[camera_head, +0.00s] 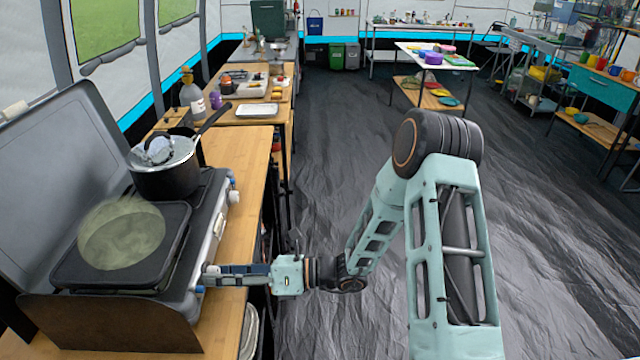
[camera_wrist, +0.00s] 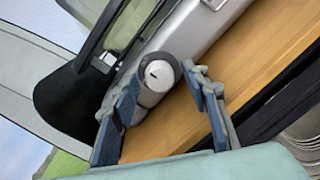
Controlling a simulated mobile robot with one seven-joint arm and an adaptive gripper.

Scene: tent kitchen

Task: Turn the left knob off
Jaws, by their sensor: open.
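The camp stove (camera_head: 212,222) stands on a wooden counter at the left, its knobs on the side facing right. Its near-end knob, the left one seen from the stove's front, is mostly hidden by my gripper (camera_head: 208,275) in the head view. In the wrist view this knob (camera_wrist: 157,76) is white with a dark grey ring and a small dark mark. My gripper (camera_wrist: 162,84) is open, its two fingers on either side of the knob. I cannot tell whether either finger touches it. The other knob (camera_head: 233,194) is at the stove's far end, below the pot.
A dark griddle (camera_head: 70,272) with a pale steam-like haze over it sits on the near burner. A lidded pot (camera_head: 168,180) stands on the far burner, its handle pointing back right. The stove's lid (camera_head: 50,160) is raised. Bare counter (camera_head: 250,165) lies beside the stove; open floor is right.

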